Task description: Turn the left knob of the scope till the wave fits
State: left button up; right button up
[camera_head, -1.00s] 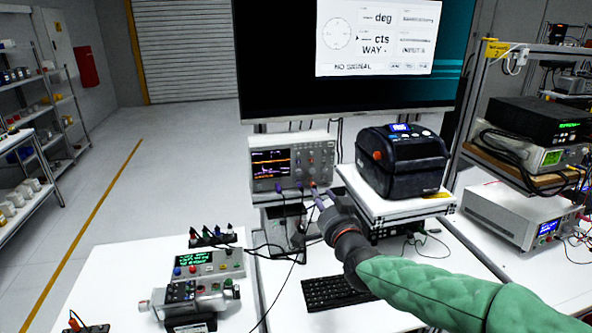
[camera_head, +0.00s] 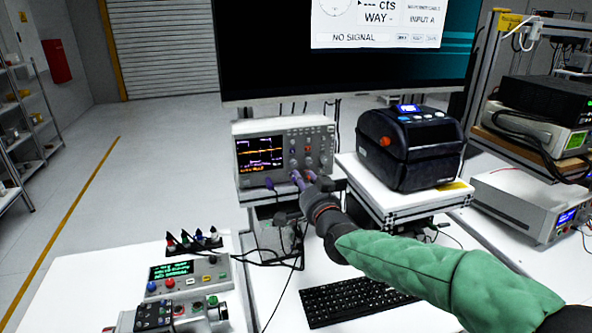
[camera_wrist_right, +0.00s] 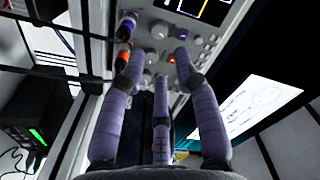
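The oscilloscope (camera_head: 279,124) stands upright under the monitor, with its lit screen (camera_head: 260,152) on its left side. A yellow-orange trace crosses the screen; its exact fit is too small to judge. Small grey knobs (camera_head: 293,141) fill the panel to the right of the screen. My right gripper (camera_head: 300,180) is at the lower part of the panel, hiding some of it. In the right wrist view its purple fingers (camera_wrist_right: 158,66) are spread, with panel knobs (camera_wrist_right: 160,30) beyond the tips. I see no knob clamped between them. My left gripper is out of view.
A black label printer (camera_head: 405,150) on a white stand (camera_head: 370,192) is close right of the scope. Cables hang below the scope. A keyboard (camera_head: 355,300) lies in front, and a box with buttons (camera_head: 185,275) sits at the lower left. The large monitor (camera_head: 340,75) is behind.

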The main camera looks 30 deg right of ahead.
aim_at(294, 164)
jog(key=b+x, duration=0.1)
jog(key=x, duration=0.6)
jog(key=shift+w, duration=0.25)
grip_shut()
